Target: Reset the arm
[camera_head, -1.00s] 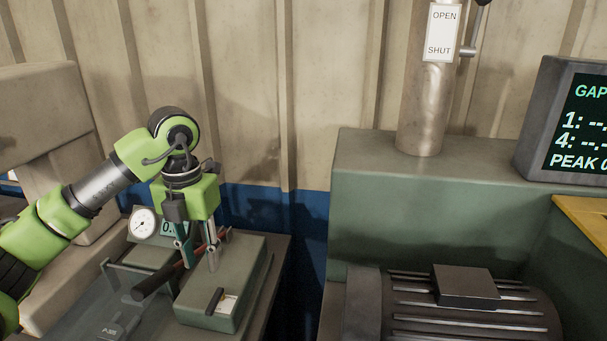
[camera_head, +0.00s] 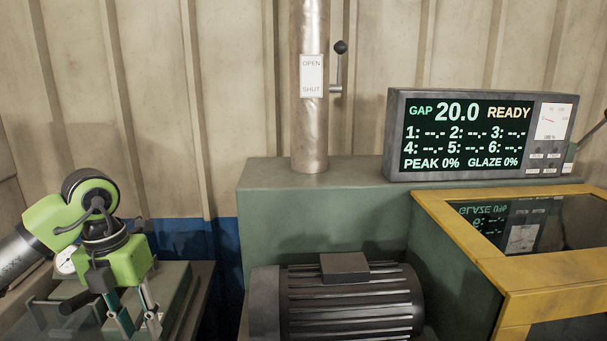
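My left arm comes in from the left edge. Its lime-green wrist ends in my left gripper (camera_head: 134,326), pointing down at the bottom left. The two fingers stand apart, and I see nothing clamped between them; the tips are close to the bottom edge. A black handle (camera_head: 79,303) lies just left of the fingers, over the bench fixture. I cannot tell whether the fingers touch it. My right gripper is not in view.
A green-grey bench fixture (camera_head: 176,290) with a dial gauge (camera_head: 65,261) stands under my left gripper. A ribbed dark motor (camera_head: 350,305) is in the lower middle. A screen (camera_head: 480,135) reads gap 20.0, READY. A yellow-framed box (camera_head: 468,258) stands right. A duct with an OPEN/SHUT lever (camera_head: 338,66) rises behind.

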